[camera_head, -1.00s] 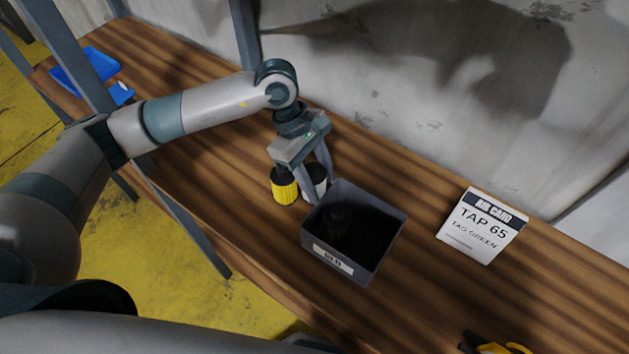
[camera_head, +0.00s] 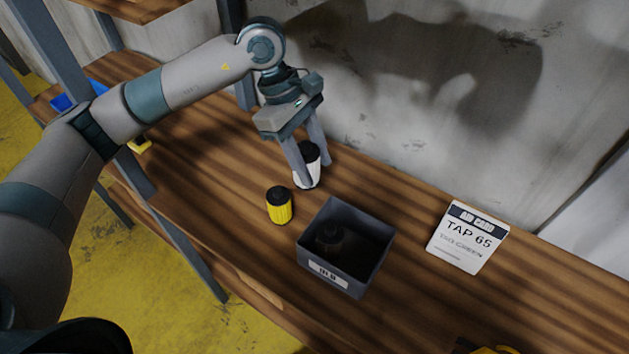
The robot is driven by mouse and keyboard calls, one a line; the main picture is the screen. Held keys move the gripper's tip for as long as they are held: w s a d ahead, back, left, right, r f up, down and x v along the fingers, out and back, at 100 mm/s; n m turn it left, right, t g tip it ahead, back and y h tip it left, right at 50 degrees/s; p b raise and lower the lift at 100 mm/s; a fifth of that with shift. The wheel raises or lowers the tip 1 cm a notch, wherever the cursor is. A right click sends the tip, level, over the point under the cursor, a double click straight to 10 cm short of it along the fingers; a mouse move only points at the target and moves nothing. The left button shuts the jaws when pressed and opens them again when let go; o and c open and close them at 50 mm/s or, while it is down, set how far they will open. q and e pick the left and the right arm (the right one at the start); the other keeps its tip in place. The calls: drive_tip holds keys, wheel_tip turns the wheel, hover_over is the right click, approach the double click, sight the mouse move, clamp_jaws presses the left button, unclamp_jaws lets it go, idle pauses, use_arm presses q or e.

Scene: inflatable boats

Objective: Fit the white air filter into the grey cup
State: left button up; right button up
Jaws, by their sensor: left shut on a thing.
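My left gripper (camera_head: 305,178) is shut on the white air filter (camera_head: 310,172), a white cylinder with a black top. It holds the filter above the bench, behind the yellow filter and the grey bin. No grey cup can be made out for certain. The open grey bin (camera_head: 374,285) with a white label stands on the bench, and a dark round object (camera_head: 328,238) lies in its shadowed inside. My right gripper does not show.
A yellow filter with a black top (camera_head: 279,207) stands on the wooden bench (camera_head: 200,165), left of the bin. A yellow and black object (camera_head: 487,348) is at the bottom edge. A wall rises behind.

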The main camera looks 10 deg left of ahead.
use_arm(q)
drive_tip(key=shift+r+p, duration=0.3)
drive_tip(key=shift+r, duration=2)
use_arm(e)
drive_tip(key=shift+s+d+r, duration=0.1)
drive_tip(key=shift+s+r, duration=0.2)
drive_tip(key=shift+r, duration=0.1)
use_arm(q)
drive_tip(key=shift+a, duration=0.1)
